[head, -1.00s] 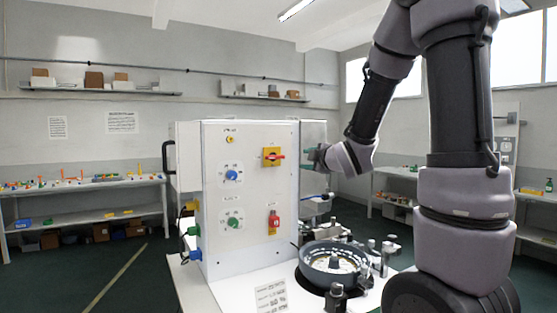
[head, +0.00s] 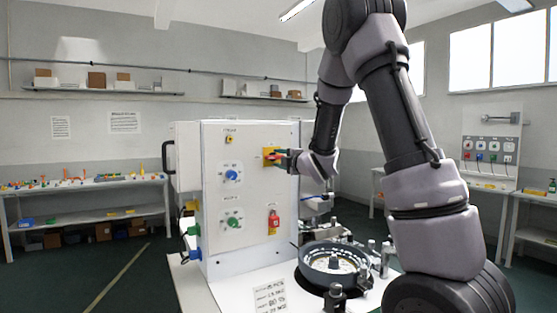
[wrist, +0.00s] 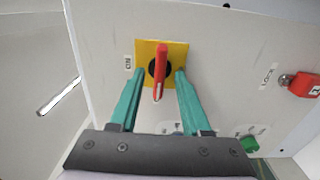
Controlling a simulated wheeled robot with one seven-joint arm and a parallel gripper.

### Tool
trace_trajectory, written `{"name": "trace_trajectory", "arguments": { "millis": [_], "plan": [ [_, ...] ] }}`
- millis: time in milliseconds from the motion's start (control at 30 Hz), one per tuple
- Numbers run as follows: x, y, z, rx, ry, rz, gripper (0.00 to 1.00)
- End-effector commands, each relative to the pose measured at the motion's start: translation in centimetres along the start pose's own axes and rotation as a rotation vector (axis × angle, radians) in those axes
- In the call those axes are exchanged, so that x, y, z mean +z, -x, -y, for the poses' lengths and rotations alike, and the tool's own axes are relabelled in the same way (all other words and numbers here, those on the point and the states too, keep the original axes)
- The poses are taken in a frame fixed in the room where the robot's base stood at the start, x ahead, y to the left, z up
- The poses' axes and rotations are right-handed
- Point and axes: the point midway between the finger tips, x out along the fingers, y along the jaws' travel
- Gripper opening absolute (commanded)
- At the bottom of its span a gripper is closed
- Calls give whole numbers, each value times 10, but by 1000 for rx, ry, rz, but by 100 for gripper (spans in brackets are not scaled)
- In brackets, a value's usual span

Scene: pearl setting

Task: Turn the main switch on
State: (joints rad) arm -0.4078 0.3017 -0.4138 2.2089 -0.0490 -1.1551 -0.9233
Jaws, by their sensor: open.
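The main switch is a red handle (wrist: 160,72) on a square yellow plate (wrist: 146,49) with a dark round hub. In the head view the switch plate (head: 268,151) is at the upper right of the white panel's front, partly hidden by my gripper (head: 279,158). My gripper also shows in the wrist view (wrist: 161,76), open, with one teal finger on each side of the red handle. Small gaps show between fingers and handle, so it is not clamped.
The white panel (head: 250,190) also bears a blue knob (head: 231,175), a green knob (head: 233,220) and a red device (head: 273,222) below the switch. A dark round dial unit (head: 333,263) stands on the bench at the panel's right. Shelves line the walls.

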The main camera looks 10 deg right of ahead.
Motion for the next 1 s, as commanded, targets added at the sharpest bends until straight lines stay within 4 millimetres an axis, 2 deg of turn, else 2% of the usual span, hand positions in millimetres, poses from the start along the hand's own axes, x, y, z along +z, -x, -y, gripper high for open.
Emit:
{"name": "trace_trajectory", "arguments": {
  "millis": [333,367,400,467,500,767,1000],
  "plan": [
    [0,-6,0,0,-1,0,48],
    [0,-6,0,0,-1,0,44],
    [0,-6,0,0,-1,0,28],
    [0,-6,0,0,-1,0,5],
    [0,-6,0,0,-1,0,0],
    [0,-6,0,0,-10,0,0],
    [1,-5,0,0,-89,1,0]
  ]
}}
